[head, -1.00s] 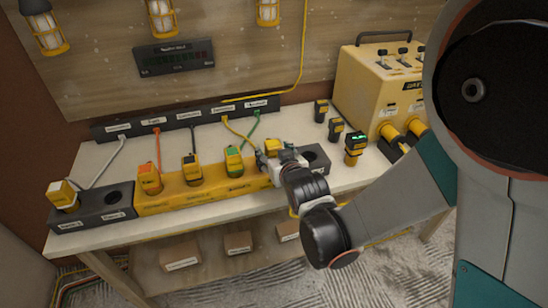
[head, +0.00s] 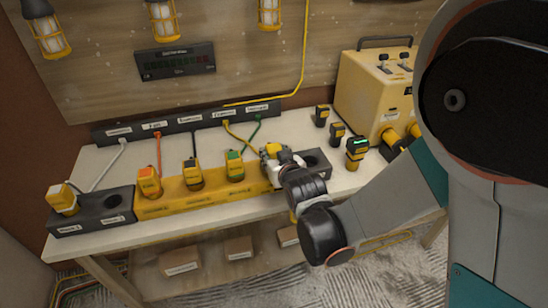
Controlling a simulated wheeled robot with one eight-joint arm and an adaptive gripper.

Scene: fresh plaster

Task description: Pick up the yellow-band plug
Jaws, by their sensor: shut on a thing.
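The plug at the end of the yellow cord (head: 238,133) has a yellow body (head: 271,149) and sits at the right end of the yellow power strip (head: 160,207). My gripper (head: 272,157) is shut on this plug from the front right. The gripper hides most of the plug and its socket, so I cannot tell whether the plug is seated or lifted. Its band is not clear to see.
Plugs with orange (head: 149,183), black (head: 193,174) and green (head: 235,166) marks stand in the strip to the left. A white-corded plug (head: 62,199) is in the left dark block. Several black-and-yellow tools and a yellow power box (head: 372,95) stand right. An empty socket (head: 315,158) is beside the gripper.

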